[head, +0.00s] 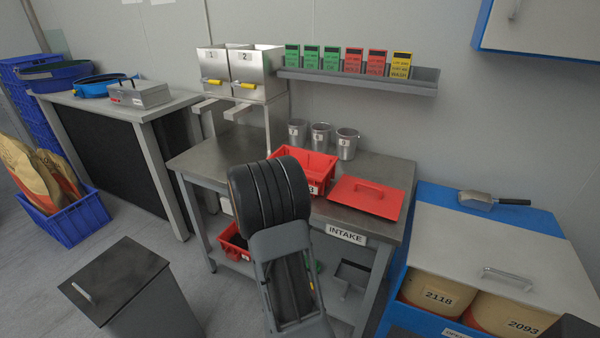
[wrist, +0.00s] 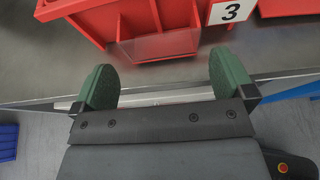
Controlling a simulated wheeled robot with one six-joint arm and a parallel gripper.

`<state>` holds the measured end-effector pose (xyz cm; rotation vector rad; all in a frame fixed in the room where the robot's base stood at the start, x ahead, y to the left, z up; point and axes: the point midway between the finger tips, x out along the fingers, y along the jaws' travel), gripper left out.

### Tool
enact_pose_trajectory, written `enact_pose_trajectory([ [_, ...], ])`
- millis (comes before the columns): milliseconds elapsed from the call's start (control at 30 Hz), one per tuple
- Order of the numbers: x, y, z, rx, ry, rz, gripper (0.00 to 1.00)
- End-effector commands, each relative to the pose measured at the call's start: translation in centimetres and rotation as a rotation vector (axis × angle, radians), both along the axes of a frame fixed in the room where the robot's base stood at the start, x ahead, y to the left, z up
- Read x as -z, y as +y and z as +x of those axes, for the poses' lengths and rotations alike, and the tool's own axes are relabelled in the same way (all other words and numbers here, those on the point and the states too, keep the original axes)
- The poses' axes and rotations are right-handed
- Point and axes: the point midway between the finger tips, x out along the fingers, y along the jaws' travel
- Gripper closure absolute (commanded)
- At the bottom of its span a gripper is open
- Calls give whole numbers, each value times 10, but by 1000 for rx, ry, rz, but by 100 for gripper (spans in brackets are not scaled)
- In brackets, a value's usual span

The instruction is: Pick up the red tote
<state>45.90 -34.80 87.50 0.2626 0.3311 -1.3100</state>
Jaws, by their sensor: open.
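The red tote (head: 318,165) stands on the metal table marked INTAKE, partly hidden behind my arm in the head view. In the wrist view the red tote (wrist: 130,18) is at the top, with a clear pocket on its front and a white label reading 3. My gripper (wrist: 163,85) is open and empty, its two green fingers pointing towards the tote's front. The fingertips show just below the tote in the picture, over the table's front edge, apart from it. In the head view the fingers are hidden behind my arm.
A flat red lid (head: 365,197) with a handle lies right of the tote on the intake table (head: 225,145). Metal cups (head: 347,143) stand behind it. Another red tote (head: 232,243) sits on the lower shelf. A grey cabinet (head: 130,285) stands at front left.

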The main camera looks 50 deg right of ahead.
Motion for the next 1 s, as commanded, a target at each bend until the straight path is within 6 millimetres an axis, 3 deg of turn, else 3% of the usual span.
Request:
enact_pose_trajectory([
  [500, 18, -47, 10, 0, 1, 0, 0],
  [833, 20, -50, 11, -2, 1, 0, 0],
  [1000, 20, -50, 11, -2, 1, 0, 16],
])
